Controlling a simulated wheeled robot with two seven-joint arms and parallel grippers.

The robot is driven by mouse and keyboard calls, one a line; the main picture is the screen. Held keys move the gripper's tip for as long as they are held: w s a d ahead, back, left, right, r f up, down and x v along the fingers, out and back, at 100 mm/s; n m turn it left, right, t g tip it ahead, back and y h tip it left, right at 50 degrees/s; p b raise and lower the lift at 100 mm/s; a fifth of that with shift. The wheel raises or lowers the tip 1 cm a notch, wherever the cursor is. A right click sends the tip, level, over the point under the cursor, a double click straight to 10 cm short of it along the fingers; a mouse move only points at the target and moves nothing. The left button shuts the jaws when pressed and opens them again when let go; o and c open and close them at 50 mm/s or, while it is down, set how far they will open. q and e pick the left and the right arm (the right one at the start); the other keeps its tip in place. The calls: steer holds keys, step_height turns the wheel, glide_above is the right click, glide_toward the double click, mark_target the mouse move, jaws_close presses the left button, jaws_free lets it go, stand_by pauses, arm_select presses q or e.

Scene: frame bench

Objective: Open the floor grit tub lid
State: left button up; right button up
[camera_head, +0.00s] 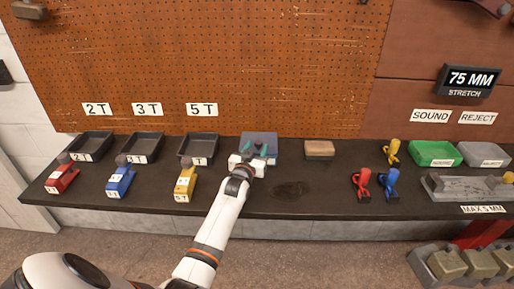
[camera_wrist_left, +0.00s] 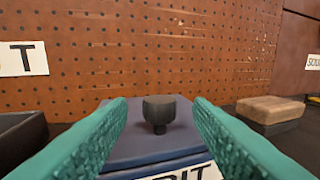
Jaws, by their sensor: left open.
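The grit tub (camera_head: 261,138) is a blue-grey box at the back of the dark bench, against the pegboard. In the left wrist view its lid (camera_wrist_left: 125,149) lies flat on top with a dark knob (camera_wrist_left: 158,112) standing up from it. A white label, partly cut off, shows on its front. My left gripper (camera_head: 256,148) is at the tub; its teal fingers (camera_wrist_left: 158,125) are open, one on each side of the knob with gaps between. The fingers and wrist hide part of the tub in the head view. My right gripper is not in view.
A brown block (camera_head: 319,149) sits to the right. Beyond are small coloured shackles, a green tray (camera_head: 433,153) and a grey tray. The bench front centre is clear.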

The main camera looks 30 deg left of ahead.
arm_select(q)
steer(key=shift+x, duration=0.8)
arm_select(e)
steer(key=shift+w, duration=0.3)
